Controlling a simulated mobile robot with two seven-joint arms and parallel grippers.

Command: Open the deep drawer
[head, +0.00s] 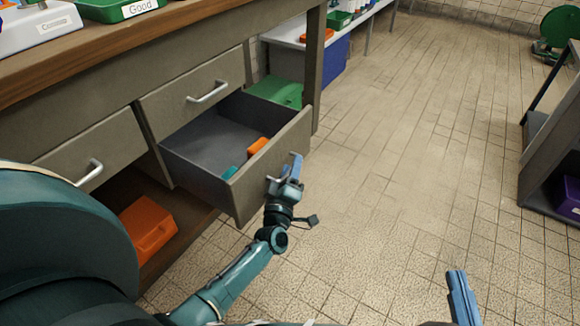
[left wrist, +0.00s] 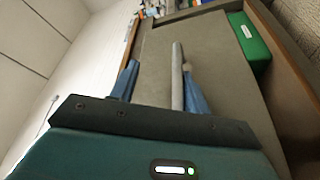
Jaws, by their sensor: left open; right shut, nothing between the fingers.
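The deep drawer (head: 215,148) is pulled well out of the workbench, and its grey inside shows. An orange item and a teal item lie in it near the front. My left gripper (head: 284,172) is at the outer face of the drawer front (head: 270,165). In the left wrist view, its blue fingers stand open on either side of the drawer's bar handle (left wrist: 177,76), which is closer to the right finger. In the head view the gripper mostly hides this handle. My right gripper (head: 461,290) is shut and empty over the floor at the bottom right, partly cut off.
Two closed drawers with bar handles (head: 208,93) (head: 90,172) are above and left of the open one. An orange bin (head: 148,226) sits on the low shelf. A dark shelf unit (head: 550,150) stands at the right. The tiled floor between is clear.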

